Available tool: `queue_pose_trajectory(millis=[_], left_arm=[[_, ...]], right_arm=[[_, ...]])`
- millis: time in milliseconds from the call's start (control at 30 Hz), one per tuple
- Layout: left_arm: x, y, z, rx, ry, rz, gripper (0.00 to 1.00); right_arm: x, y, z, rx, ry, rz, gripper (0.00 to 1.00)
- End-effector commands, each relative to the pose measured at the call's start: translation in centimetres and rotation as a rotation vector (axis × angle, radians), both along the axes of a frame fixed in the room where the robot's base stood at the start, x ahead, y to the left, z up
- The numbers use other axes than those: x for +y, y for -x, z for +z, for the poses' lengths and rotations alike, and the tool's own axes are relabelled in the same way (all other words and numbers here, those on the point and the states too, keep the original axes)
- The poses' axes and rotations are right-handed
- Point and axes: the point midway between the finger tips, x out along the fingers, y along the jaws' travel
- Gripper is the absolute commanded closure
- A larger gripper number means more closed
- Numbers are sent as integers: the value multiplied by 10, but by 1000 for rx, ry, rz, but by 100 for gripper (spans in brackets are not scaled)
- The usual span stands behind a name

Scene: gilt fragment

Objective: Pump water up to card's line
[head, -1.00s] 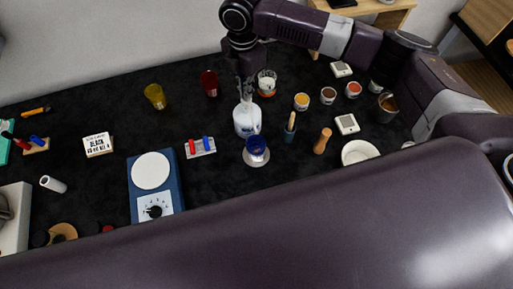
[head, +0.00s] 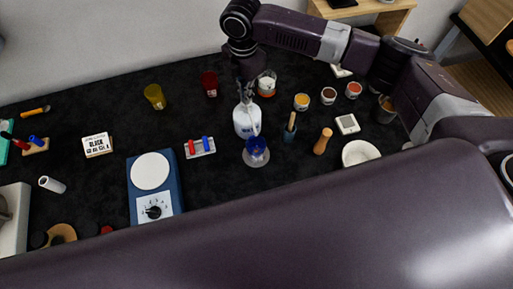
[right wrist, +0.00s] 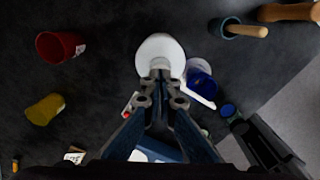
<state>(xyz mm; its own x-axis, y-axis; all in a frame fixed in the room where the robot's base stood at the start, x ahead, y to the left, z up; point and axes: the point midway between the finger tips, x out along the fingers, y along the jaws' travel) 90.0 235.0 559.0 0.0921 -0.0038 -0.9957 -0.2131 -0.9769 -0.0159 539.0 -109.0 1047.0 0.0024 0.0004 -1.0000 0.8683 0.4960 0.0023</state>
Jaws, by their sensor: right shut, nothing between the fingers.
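A white pump bottle (head: 246,122) stands in the middle of the dark table, its spout pointing toward a blue cup (head: 257,146). My right gripper (head: 245,97) is shut and empty, pointing down over the bottle's pump head. In the right wrist view its fingertips (right wrist: 161,72) overlap the white bottle (right wrist: 159,50), with the blue cup (right wrist: 201,82) beside it. Whether the fingertips touch the pump is unclear.
A red cup (head: 210,84) and yellow cup (head: 155,96) stand behind.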

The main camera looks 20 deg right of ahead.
Motion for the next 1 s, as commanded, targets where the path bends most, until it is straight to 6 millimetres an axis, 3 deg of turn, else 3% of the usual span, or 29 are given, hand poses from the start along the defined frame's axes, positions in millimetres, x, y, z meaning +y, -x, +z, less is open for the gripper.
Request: queue_pose_trajectory(millis=[233,533,1000], left_arm=[[0,0,10,0,0,0,51],[0,0,8,0,0,0,51],[0,0,8,0,0,0,51]], right_arm=[[0,2,13,6,1,1,100],[0,1,28,3,1,1,100],[0,1,30,2,1,0,100]])
